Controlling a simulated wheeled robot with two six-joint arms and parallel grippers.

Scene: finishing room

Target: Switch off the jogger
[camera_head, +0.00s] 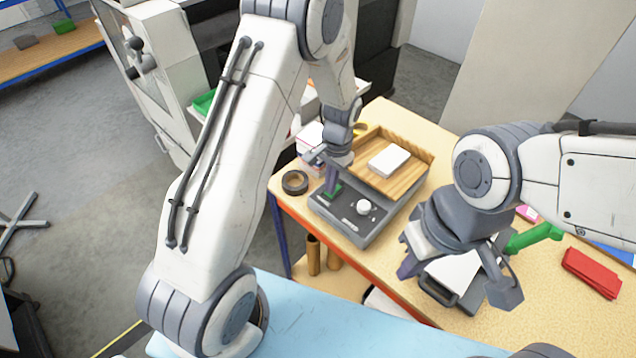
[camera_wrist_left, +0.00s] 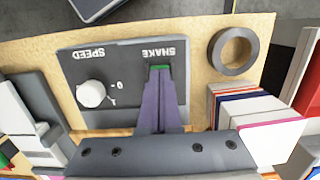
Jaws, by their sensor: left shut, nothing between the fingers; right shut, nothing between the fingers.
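The jogger (camera_head: 378,225) stands on the wooden table, a dark grey box with a slatted wooden tray (camera_head: 410,178) holding a white paper stack (camera_head: 389,161). Its panel has a white knob (camera_wrist_left: 91,94) marked SPEED and a green switch (camera_wrist_left: 160,68) marked SHAKE. My left gripper (camera_head: 332,182) is shut and empty, its fingertips at the green switch; they partly cover it in the left wrist view (camera_wrist_left: 157,84). I cannot tell whether they touch it or which way it is set. My right gripper (camera_head: 407,268) is shut and empty over the table, right of the jogger.
A dark tape roll (camera_head: 295,182) lies left of the jogger, with stacked pads (camera_wrist_left: 255,115) close by. A grey device with white paper (camera_head: 455,272) sits under my right gripper. A green-handled tool (camera_head: 535,237) and a red item (camera_head: 591,273) lie further right.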

